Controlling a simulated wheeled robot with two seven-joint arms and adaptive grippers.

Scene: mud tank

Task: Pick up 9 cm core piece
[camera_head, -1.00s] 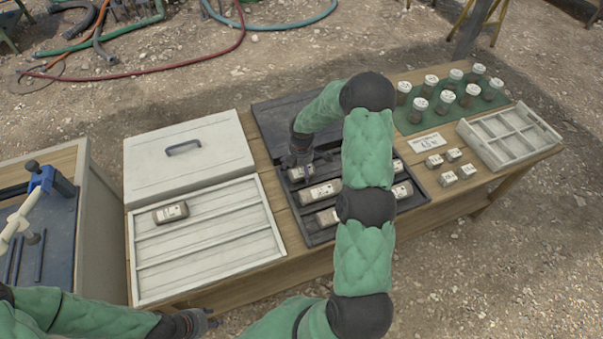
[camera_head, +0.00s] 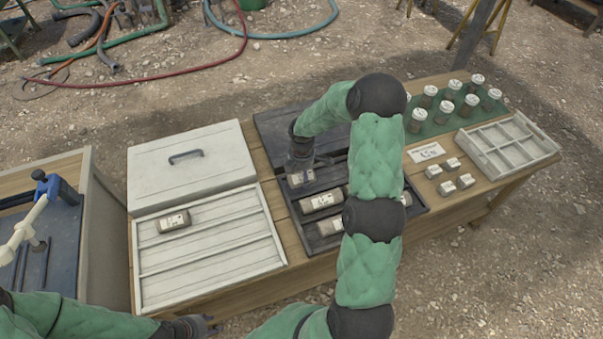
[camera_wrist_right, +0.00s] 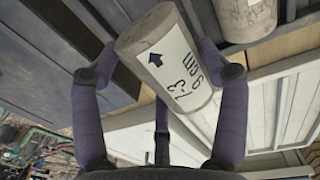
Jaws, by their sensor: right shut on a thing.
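My right gripper (camera_head: 302,166) is shut on a cylindrical grey-brown core piece (camera_head: 300,180) at the back left of the dark tray (camera_head: 420,208). In the right wrist view the held core piece (camera_wrist_right: 170,62) sits tilted between both dark fingers (camera_wrist_right: 162,85). Its white label carries an arrow, "1-3" and "9 cm". Whether it touches the tray is hard to tell. My left gripper (camera_head: 209,326) is empty and looks open at the bottom edge, in front of the table.
More core pieces (camera_head: 321,201) lie in the tray, partly hidden by my right arm. One core (camera_head: 174,221) lies in the white core box (camera_head: 210,262), beside its handled lid (camera_head: 190,168). Capped jars (camera_head: 443,110), small labelled blocks (camera_head: 448,187) and a divided tray (camera_head: 508,145) stand right.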

